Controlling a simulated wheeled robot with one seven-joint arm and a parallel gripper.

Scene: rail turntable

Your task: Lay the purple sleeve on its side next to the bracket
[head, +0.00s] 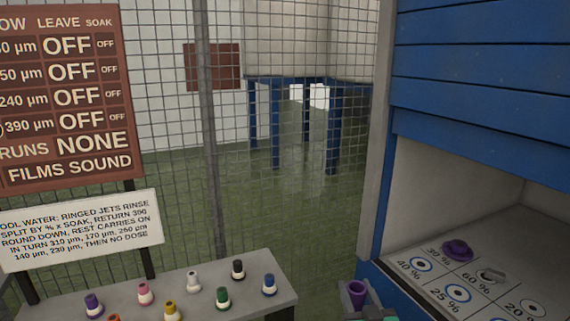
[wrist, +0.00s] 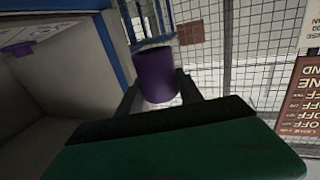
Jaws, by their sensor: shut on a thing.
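The purple sleeve (head: 356,293) is at the bottom of the head view, roughly upright with its open end up. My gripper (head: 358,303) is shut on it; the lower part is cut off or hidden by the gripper. In the wrist view the sleeve (wrist: 156,72) sits between the two dark fingers of my gripper (wrist: 159,92).
The booth's blue front edge (head: 392,291) and side post (head: 378,150) stand between. A grey bench (head: 205,293) with several coloured bottles is at left, before a mesh fence (head: 230,130).

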